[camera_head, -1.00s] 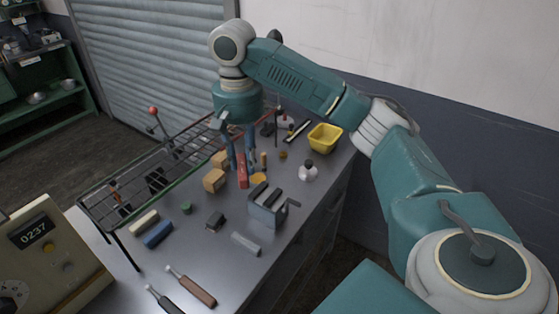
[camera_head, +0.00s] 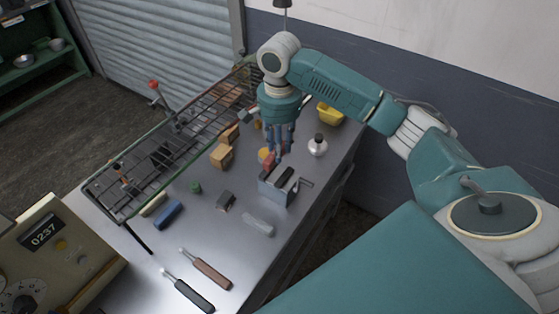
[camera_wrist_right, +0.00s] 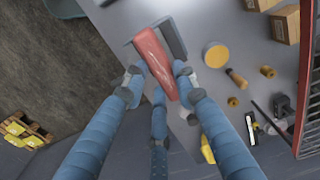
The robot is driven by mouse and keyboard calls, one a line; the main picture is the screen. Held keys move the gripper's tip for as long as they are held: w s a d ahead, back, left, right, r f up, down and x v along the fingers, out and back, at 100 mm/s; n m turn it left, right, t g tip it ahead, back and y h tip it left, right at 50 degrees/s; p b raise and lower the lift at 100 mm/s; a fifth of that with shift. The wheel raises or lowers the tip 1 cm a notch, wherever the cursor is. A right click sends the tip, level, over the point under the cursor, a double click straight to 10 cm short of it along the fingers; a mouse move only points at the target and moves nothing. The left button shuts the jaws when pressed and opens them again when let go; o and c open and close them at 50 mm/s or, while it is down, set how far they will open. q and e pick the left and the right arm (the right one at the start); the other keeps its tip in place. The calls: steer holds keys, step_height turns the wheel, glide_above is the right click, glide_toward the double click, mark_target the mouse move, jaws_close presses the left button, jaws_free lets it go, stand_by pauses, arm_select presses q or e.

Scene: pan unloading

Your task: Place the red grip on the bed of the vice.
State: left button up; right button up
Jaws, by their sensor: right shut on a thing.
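The red grip (camera_wrist_right: 154,62) is a long red bar held between the blue fingers of my right gripper (camera_wrist_right: 158,82). In the head view, my right gripper (camera_head: 281,150) hangs fingers down over the back of the grey vice (camera_head: 275,192), with the red grip (camera_head: 268,158) partly hidden behind the fingers. In the wrist view, the grey vice (camera_wrist_right: 176,40) lies partly hidden beneath the red grip. I cannot tell whether the grip touches the vice. The vice bed is mostly hidden by its jaws and the gripper. My left gripper is not in view.
A wire rack (camera_head: 165,150) runs along the bench's left side. Wooden blocks (camera_head: 221,156) stand left of the vice, a white flask (camera_head: 318,146) to its right. A grey bar (camera_head: 258,224) and two handled tools (camera_head: 205,270) lie nearer. A yellow bin (camera_head: 329,114) is behind.

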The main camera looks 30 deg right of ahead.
mark_target(279, 174)
step_height(279, 174, down, 2)
steer(key=shift+f, duration=0.3)
step_height(279, 174, down, 4)
steer(key=shift+r+p, duration=0.25)
steer(key=shift+p, duration=0.5)
steer(key=shift+f, duration=0.25)
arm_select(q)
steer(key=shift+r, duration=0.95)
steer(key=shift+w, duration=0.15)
arm_select(e)
steer(key=shift+f, duration=0.1)
steer(key=o, duration=1.1)
steer(key=shift+c, duration=0.2)
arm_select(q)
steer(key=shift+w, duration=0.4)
arm_select(e)
steer(key=shift+o, duration=0.6)
